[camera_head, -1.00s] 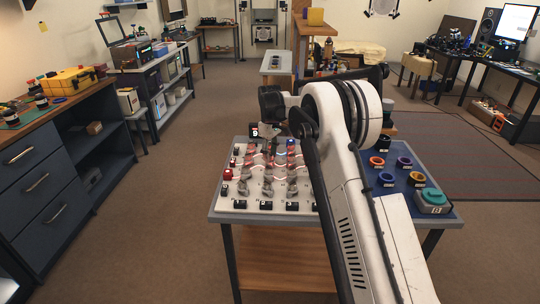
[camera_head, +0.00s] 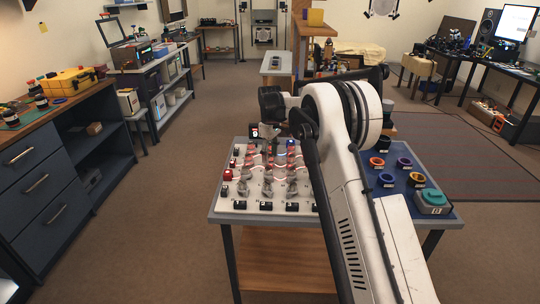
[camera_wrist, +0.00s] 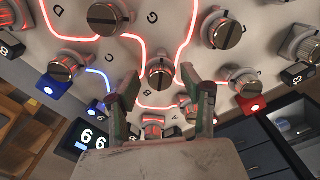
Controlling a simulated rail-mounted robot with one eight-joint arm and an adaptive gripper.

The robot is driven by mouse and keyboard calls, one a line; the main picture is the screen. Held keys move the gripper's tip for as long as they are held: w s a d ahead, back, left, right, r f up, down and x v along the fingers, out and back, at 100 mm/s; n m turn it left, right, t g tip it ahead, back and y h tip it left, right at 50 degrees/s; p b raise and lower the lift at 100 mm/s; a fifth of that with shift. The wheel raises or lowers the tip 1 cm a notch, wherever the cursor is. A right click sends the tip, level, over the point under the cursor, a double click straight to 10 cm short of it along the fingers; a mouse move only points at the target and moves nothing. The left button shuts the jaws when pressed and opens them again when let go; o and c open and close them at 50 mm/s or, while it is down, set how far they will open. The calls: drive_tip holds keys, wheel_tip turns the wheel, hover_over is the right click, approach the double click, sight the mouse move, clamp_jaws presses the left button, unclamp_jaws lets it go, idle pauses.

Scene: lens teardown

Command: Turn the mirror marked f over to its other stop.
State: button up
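In the wrist view, a pale board (camera_wrist: 105,15) carries several grey knobs with slotted metal tops, lettered between them, with glowing red lines and a short blue line. I cannot make out a mark f. My gripper (camera_wrist: 161,90) is open over the board. Its two fingers stand apart, on either side of and below a central knob (camera_wrist: 161,76) near the letters B, C and G; whether they touch it I cannot tell. In the head view, the same board (camera_head: 247,197) lies on the table, and my gripper (camera_head: 269,136) is over its far part, small and partly hidden.
The wrist view shows a blue-lit block (camera_wrist: 52,88), a red-lit block (camera_wrist: 251,106) and a digit display (camera_wrist: 88,138) at the board's edge. Other knobs stand close around my fingers. In the head view, coloured rings (camera_head: 404,162) and a teal-topped box (camera_head: 433,199) lie right of my arm.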

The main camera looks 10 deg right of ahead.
sight(270, 155)
wheel_tip(270, 155, up, 12)
idle(0.6)
